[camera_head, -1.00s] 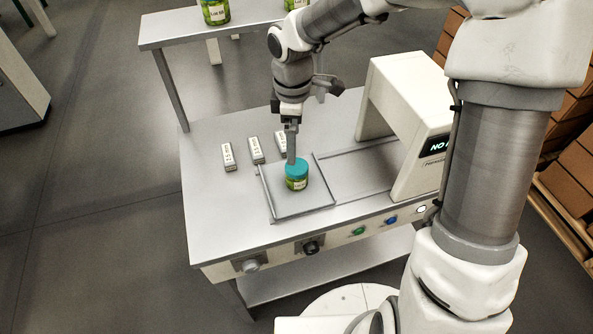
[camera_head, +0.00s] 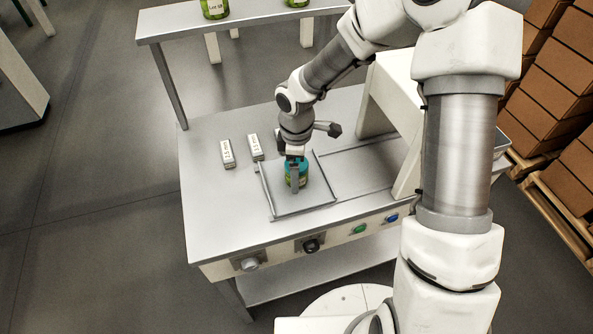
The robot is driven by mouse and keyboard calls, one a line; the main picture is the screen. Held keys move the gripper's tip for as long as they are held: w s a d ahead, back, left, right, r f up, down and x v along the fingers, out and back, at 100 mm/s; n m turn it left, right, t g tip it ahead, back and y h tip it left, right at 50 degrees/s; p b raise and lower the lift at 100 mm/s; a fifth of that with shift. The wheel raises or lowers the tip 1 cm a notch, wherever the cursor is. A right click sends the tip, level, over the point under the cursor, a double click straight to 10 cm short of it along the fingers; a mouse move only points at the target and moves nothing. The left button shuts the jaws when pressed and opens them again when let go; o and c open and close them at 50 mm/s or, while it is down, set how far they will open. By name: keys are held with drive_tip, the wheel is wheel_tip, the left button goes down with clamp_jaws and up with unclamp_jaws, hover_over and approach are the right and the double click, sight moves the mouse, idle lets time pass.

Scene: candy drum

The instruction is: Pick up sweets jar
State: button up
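The sweets jar (camera_head: 303,179), green with a teal lid, stands upright on the square metal tray (camera_head: 318,200) of the bench. My gripper (camera_head: 295,172) points down over it from above. One finger covers the middle of the jar's near side and the gripper body hides most of the lid. The far finger is hidden, so I cannot tell whether the fingers are closed on the jar. The jar appears to rest on the tray.
Two small white labelled blocks (camera_head: 227,153) (camera_head: 255,147) stand left of the tray. A white arch-shaped machine (camera_head: 388,100) is on the right. More green jars (camera_head: 215,9) (camera_head: 298,3) are on the raised shelf (camera_head: 260,22). Knobs and buttons (camera_head: 311,246) line the bench front.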

clamp_jaws()
idle(0.4)
drive_tip(key=shift+r, duration=0.15)
drive_tip(key=shift+r, duration=0.65)
wheel_tip(320, 180, up, 3)
drive_tip(key=shift+r+p, duration=0.1)
drive_tip(key=shift+p, duration=0.25)
drive_tip(key=s+d+r+p, duration=0.1)
drive_tip(key=s+d+r, duration=0.2)
drive_tip(key=d+r, duration=0.3)
drive_tip(key=d, duration=0.5)
drive_tip(key=shift+d+r+p, duration=0.15)
drive_tip(key=shift+p, duration=0.15)
